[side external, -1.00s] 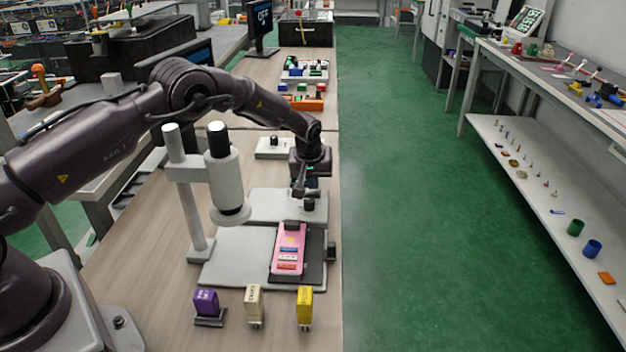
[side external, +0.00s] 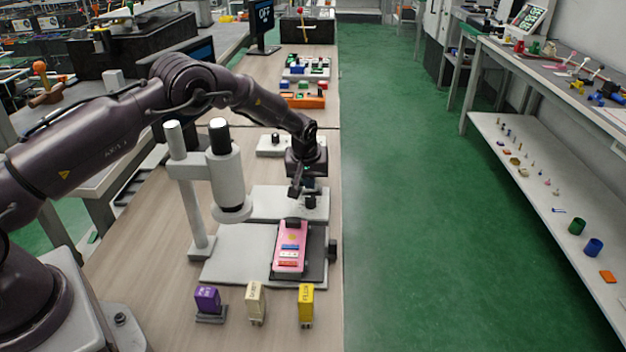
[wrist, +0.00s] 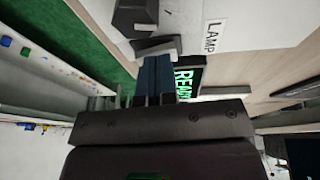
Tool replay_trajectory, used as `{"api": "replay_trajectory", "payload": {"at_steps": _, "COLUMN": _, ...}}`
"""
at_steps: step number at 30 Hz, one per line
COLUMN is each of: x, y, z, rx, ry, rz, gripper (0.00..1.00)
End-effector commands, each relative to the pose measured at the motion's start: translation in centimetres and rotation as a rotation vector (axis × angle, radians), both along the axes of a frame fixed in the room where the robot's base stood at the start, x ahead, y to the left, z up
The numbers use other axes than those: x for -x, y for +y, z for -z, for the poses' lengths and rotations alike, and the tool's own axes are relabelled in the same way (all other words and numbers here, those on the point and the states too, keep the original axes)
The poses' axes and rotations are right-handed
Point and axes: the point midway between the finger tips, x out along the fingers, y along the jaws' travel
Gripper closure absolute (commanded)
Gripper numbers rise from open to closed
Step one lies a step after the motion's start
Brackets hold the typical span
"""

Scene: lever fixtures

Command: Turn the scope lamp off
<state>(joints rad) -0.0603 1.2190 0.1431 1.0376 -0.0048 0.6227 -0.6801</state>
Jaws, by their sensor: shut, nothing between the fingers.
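The white microscope (side external: 232,180) stands on the table, with a pale base plate (side external: 225,250) in front. Behind that plate is a white box (side external: 265,203) with a black knob (side external: 311,202) at its right end. In the wrist view a "LAMP" label (wrist: 212,37) is on a white surface, beside a black knob part (wrist: 135,15). My gripper (side external: 297,191) is shut and empty, pointing down just beside the knob. In the wrist view my fingertips (wrist: 157,62) overlap the knob's lower grey edge; whether they touch it I cannot tell.
A pink device (side external: 290,247) lies on a dark tray on the base plate. Purple (side external: 207,298), cream (side external: 255,300) and yellow (side external: 306,302) blocks stand in front. Another white box with a black knob (side external: 276,139) is behind. The table's right edge is close; green floor lies beyond.

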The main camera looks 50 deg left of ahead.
Motion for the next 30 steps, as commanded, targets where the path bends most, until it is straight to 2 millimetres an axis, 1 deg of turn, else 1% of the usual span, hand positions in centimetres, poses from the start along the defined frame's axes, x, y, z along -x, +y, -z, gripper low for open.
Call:
{"api": "replay_trajectory", "payload": {"at_steps": 6, "x": 0.0, "y": 0.0, "z": -0.2, "rx": -0.001, "ry": -0.002, "rz": 0.000, "gripper": 1.00}}
{"api": "replay_trajectory", "payload": {"at_steps": 10, "x": 0.1, "y": 0.2, "z": -1.4, "rx": 0.000, "ry": -0.002, "rz": -0.001, "gripper": 1.00}}
{"api": "replay_trajectory", "payload": {"at_steps": 14, "x": 0.4, "y": 0.6, "z": -3.9, "rx": -0.002, "ry": -0.004, "rz": -0.002, "gripper": 1.00}}
{"api": "replay_trajectory", "payload": {"at_steps": 15, "x": 0.6, "y": 0.6, "z": -4.8, "rx": -0.001, "ry": -0.004, "rz": -0.001, "gripper": 1.00}}
{"api": "replay_trajectory", "payload": {"at_steps": 22, "x": 2.0, "y": -0.4, "z": -9.8, "rx": 0.000, "ry": -0.004, "rz": 0.001, "gripper": 1.00}}
{"api": "replay_trajectory", "payload": {"at_steps": 27, "x": 2.7, "y": -0.8, "z": -12.3, "rx": -0.001, "ry": -0.002, "rz": 0.000, "gripper": 1.00}}
{"api": "replay_trajectory", "payload": {"at_steps": 30, "x": 2.9, "y": -0.9, "z": -13.1, "rx": -0.001, "ry": -0.001, "rz": 0.000, "gripper": 1.00}}
